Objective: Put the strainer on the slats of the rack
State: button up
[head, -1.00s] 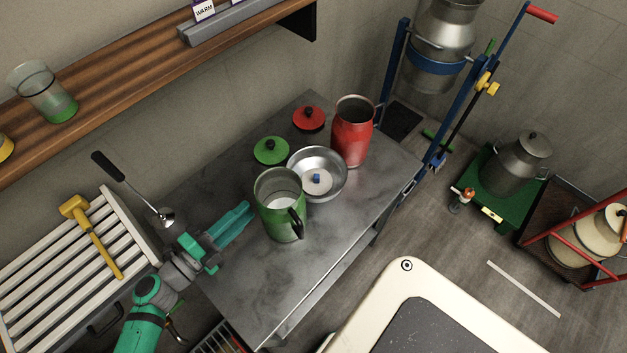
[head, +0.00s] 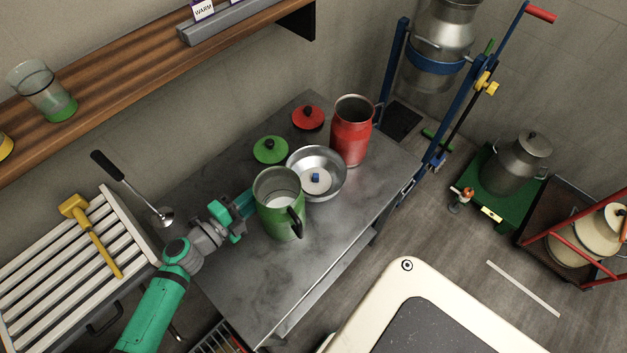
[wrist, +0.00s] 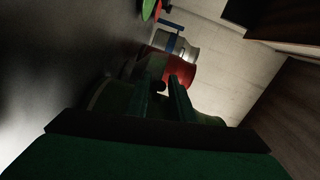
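The strainer (head: 327,158) looks like a wide steel bowl with a white disc and a blue knob inside. It sits on the grey table behind the green jug (head: 279,216). The slatted rack (head: 52,262) is white and stands at the left, with a yellow-headed tool (head: 98,247) lying across its slats. My gripper (head: 247,201) is at the left side of the green jug in the head view, its fingertips partly hidden by it. In the wrist view the two fingers (wrist: 166,100) are apart, with no held object clear between them. The wrist view is too dark to pick out the strainer.
A red can (head: 350,137) stands just right of the strainer. A green lid (head: 270,150) and a red lid (head: 307,117) lie behind. A long-handled ladle (head: 133,189) is between rack and table. A wooden shelf (head: 130,68) runs above. The table's front (head: 335,245) is clear.

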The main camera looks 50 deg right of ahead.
grip_shut()
jog(key=shift+r, duration=0.1)
